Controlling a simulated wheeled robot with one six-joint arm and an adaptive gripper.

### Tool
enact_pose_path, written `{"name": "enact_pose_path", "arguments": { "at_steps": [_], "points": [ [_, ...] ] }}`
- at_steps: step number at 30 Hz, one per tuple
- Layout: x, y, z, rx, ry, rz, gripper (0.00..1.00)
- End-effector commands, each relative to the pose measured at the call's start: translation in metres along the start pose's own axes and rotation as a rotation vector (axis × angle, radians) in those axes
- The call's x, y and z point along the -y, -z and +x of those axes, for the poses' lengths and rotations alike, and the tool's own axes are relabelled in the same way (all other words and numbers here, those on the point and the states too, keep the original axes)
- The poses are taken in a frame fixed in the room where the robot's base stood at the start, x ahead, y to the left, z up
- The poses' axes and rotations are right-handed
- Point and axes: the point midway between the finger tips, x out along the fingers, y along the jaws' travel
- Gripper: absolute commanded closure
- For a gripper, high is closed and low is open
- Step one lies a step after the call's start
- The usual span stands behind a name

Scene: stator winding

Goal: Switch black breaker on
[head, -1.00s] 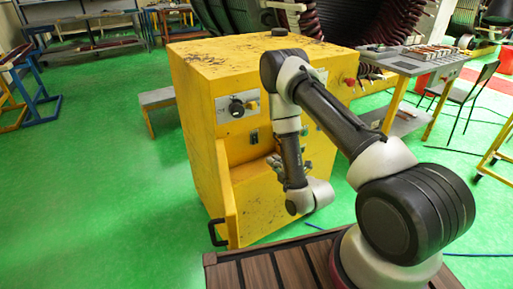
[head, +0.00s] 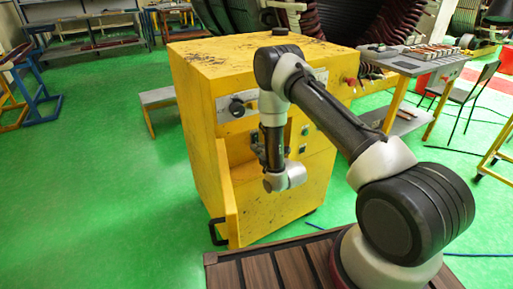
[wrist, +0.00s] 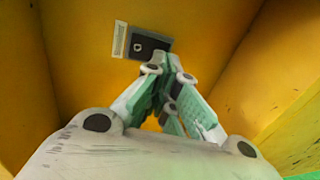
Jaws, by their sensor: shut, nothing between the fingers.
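The black breaker (wrist: 148,46) shows in the wrist view as a small dark box with a pale round mark, on the yellow inner wall of the cabinet. A white strip (wrist: 120,39) is beside it on the left. My gripper (wrist: 165,72) is shut and empty, its fingertips at the breaker's lower right edge in the picture. Whether they touch it I cannot tell. In the head view my gripper (head: 257,152) is at the recess in the front of the yellow cabinet (head: 203,120), below the panel, and mostly hides the breaker there.
A black rotary knob (head: 236,106) is on the metal panel above. An open yellow door (head: 224,195) with a black handle stands left of my gripper. Yellow walls close in on both sides in the wrist view.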

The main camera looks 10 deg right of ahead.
Motion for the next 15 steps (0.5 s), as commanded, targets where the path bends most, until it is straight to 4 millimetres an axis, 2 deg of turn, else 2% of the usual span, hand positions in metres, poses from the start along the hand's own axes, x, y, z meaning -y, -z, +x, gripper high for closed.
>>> {"name": "enact_pose_path", "arguments": {
  "at_steps": [6, 15],
  "points": [
    [0.0000, 0.0001, 0.0133, 0.000, 0.000, 0.000, 1.00],
    [0.0002, 0.0000, 0.0139, 0.000, 0.000, 0.000, 1.00]
  ]
}}
